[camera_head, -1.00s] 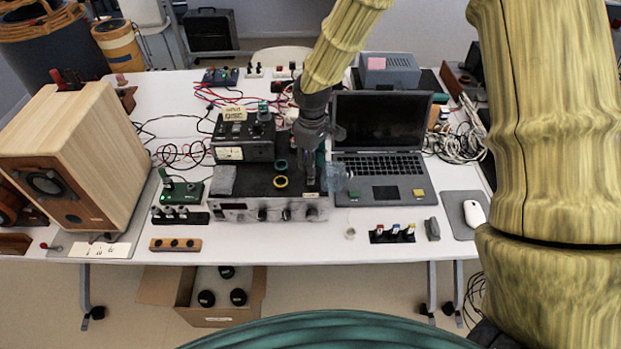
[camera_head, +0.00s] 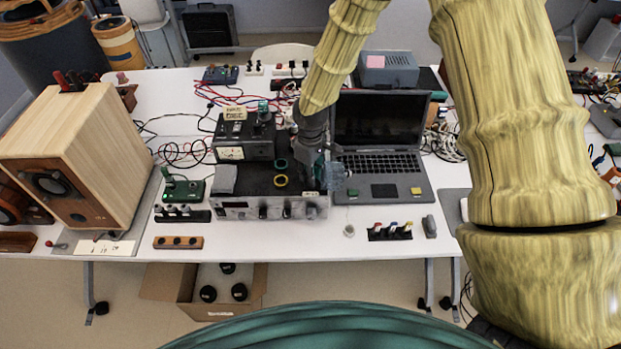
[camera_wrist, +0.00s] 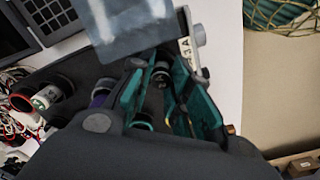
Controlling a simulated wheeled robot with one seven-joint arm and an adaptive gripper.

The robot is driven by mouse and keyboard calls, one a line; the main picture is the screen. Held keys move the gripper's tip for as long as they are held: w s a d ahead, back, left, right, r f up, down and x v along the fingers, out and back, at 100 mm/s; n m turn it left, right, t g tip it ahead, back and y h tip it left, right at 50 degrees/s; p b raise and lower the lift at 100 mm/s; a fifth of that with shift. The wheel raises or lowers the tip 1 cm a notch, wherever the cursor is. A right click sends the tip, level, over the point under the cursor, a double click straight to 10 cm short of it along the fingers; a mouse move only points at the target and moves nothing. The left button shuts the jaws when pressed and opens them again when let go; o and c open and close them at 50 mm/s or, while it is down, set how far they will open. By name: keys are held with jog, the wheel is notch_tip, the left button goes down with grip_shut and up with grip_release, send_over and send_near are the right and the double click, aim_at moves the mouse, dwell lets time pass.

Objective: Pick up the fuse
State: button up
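I cannot single out the fuse with certainty in either view. My gripper (camera_head: 322,178) points down at the right end of the black-topped bench unit (camera_head: 258,180), beside the laptop. In the wrist view its teal fingers (camera_wrist: 160,98) stand apart, and I see nothing held between them. A dark round part with a pale end (camera_wrist: 161,74) shows beyond the gap. A pale strip marked "3A" (camera_wrist: 187,52) lies past the fingers. A translucent bluish block (camera_head: 334,176) is close beside the gripper; it also fills the top of the wrist view (camera_wrist: 130,28).
The open laptop (camera_head: 383,191) is just right of my gripper. A meter box (camera_head: 230,154) stands behind, with loose red and black wires. A wooden speaker (camera_head: 85,150) is at left. A small pale round item (camera_head: 349,231) and a switch strip (camera_head: 390,232) lie in front.

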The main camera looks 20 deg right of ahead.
grip_shut()
